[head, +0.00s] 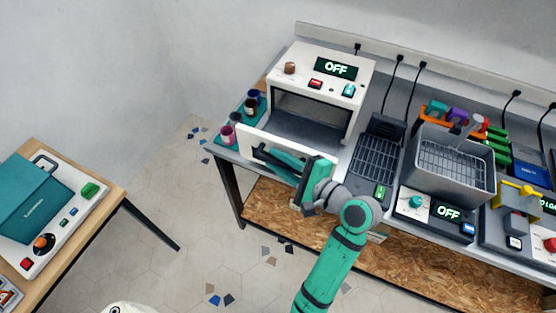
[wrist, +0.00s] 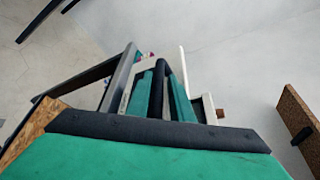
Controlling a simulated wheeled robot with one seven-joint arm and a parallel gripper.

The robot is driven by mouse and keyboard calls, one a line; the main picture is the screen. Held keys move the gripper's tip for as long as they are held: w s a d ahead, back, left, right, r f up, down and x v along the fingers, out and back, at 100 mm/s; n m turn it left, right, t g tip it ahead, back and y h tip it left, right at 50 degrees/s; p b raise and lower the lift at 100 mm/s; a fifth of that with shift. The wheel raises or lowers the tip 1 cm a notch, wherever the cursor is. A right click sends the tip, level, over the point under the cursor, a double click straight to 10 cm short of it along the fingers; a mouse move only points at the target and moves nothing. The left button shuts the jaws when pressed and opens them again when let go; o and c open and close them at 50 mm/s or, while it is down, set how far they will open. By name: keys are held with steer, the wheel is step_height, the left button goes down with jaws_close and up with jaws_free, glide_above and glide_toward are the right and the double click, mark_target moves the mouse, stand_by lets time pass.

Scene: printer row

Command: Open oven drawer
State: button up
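The white oven (head: 318,88), its display reading OFF, stands at the left end of the counter. Its front opening is uncovered. The white drawer front (head: 250,140) is out ahead of the oven body, over the counter's front edge, with a dark handle (head: 262,152) on its outer face. My gripper (head: 283,163) is at this handle, its green fingers close together. In the wrist view, a dark bar, seemingly the handle (wrist: 160,75), lies between the fingers. My gripper hides part of the drawer front. The contact itself is small and partly hidden.
Small cups (head: 235,118) stand on a teal mat left of the oven. A dark rack (head: 375,155) and a grey fryer basin (head: 450,165) stand to the right. A wooden table (head: 108,195) with a teal-lidded machine is at left. Floor is free between.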

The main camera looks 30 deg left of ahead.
steer(key=v, duration=1)
steer(key=shift+d, duration=0.35)
steer(key=shift+r, duration=0.15)
